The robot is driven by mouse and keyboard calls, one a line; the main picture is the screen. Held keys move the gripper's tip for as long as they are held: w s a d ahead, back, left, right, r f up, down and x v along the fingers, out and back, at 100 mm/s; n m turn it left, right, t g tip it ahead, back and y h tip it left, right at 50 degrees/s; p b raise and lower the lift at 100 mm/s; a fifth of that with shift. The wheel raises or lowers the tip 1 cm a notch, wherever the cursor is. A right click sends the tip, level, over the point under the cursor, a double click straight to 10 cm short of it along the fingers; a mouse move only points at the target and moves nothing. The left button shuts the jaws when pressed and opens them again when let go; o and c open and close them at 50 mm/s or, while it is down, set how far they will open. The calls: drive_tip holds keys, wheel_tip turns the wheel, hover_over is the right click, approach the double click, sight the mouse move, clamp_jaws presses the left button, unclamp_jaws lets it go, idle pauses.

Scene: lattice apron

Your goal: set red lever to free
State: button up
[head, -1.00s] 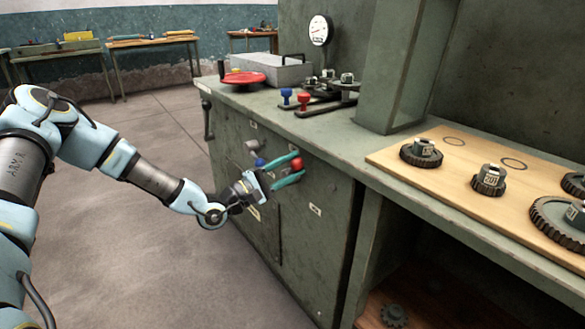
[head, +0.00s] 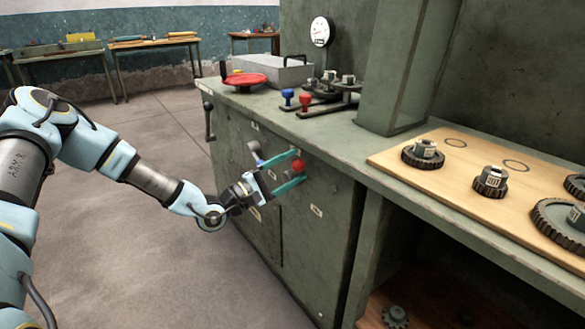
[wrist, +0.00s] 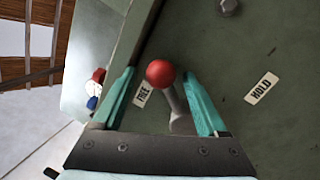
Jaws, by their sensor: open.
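The red lever has a round red knob (wrist: 160,73) on a grey shaft, on the green cabinet front. In the wrist view its shaft leans up-left, and the knob is beside the FREE label (wrist: 142,94). The HOLD label (wrist: 261,88) is farther right, away from the knob. My gripper (wrist: 165,85) is open, with its teal fingers on either side of the knob and a gap to each. In the head view the red knob (head: 298,165) also shows between the spread fingers of my gripper (head: 294,168).
A blue-knobbed lever (head: 258,160) is just left of my gripper on the same cabinet front. The bench top (head: 340,140) above carries a red handwheel (head: 243,79), small red and blue knobs and a metal box. A wooden board (head: 450,185) with gears is at right.

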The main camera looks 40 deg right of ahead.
drive_tip(key=v, duration=1)
drive_tip(key=shift+a+b, duration=0.2)
drive_tip(key=shift+b, duration=0.1)
drive_tip(key=shift+f, duration=0.15)
